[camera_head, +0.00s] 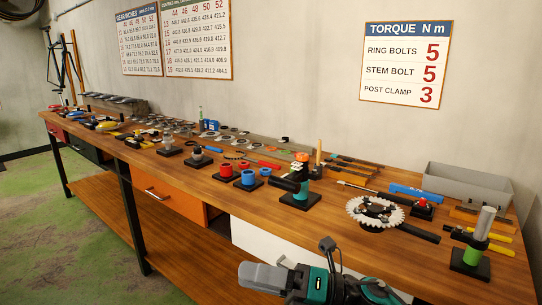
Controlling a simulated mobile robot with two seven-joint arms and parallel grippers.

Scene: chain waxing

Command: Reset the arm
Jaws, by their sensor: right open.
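My right gripper (264,278) is at the bottom of the head view, in front of the workbench (215,195) and lower in the picture than its top. Its grey fingers point left and look empty. The gap between them is hard to see from this angle. Part of my right arm, dark with teal, runs off the bottom edge. My left gripper is not in view.
Nearest on the bench are a crankset with a chainring (375,213), a stand with a green base part (471,257) and a black-and-orange tool on a stand (299,185). A grey bin (465,182) stands at the back right. An orange drawer (168,196) is below the top.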

